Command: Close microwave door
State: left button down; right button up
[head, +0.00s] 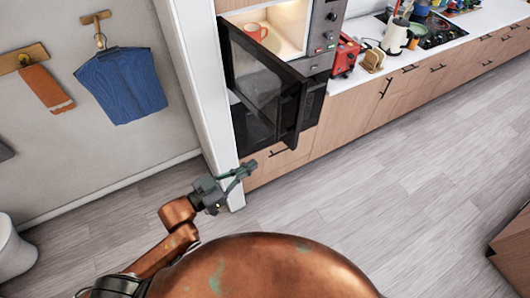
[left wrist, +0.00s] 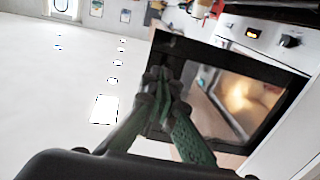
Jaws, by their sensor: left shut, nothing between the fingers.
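The microwave (head: 325,20) is built into the cabinets at top centre of the head view, its inside lit. Its dark-framed door (head: 262,72) stands open, swung out toward me. An orange mug (head: 256,31) sits inside the microwave. My left gripper (head: 250,167) is shut and empty, below and left of the door's free edge in the head view, with a visible gap in that picture. In the left wrist view, the fingertips (left wrist: 160,80) overlap the door (left wrist: 270,68); contact cannot be told. My right gripper is not in view.
A red toaster (head: 345,54) and a cream kettle (head: 394,36) stand on the counter right of the microwave. A blue garment (head: 122,85) hangs on the left wall. The wooden floor before the cabinets is clear. A wooden unit (head: 513,250) stands at far right.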

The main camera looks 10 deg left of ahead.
aim_at(289, 141)
pick_arm(q)
jog(key=p+x, duration=0.3)
jog(key=x, duration=0.9)
jog(key=shift+w, duration=0.1)
jog(key=shift+w+d+p, duration=0.35)
jog(key=shift+p, duration=0.05)
jog(key=shift+f, duration=0.1)
